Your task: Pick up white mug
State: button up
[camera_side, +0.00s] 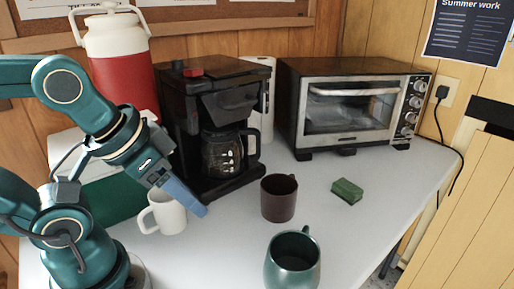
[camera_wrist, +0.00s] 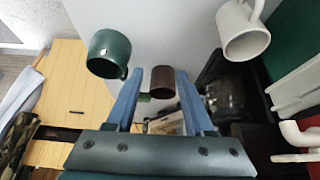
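The white mug (camera_side: 169,217) stands upright on the table at the left, with its handle on the left side. In the side view my gripper (camera_side: 204,211) points down and right, its blue fingers passing in front of the mug's upper right part. In the wrist view the white mug (camera_wrist: 243,32) is at the upper right, well outside the fingers. My gripper (camera_wrist: 161,72) shows two blue fingers apart with nothing held. A dark brown mug (camera_wrist: 162,82) appears beyond the gap between them.
The brown mug (camera_side: 279,199) and a dark green mug (camera_side: 293,262) stand right of my gripper. A green block (camera_side: 347,190) lies farther right. The coffee maker (camera_side: 213,84) stands behind the white mug, and a toaster oven (camera_side: 350,103) at the back.

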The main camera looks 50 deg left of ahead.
jog(key=o, duration=0.6)
jog(key=shift+c, duration=0.2)
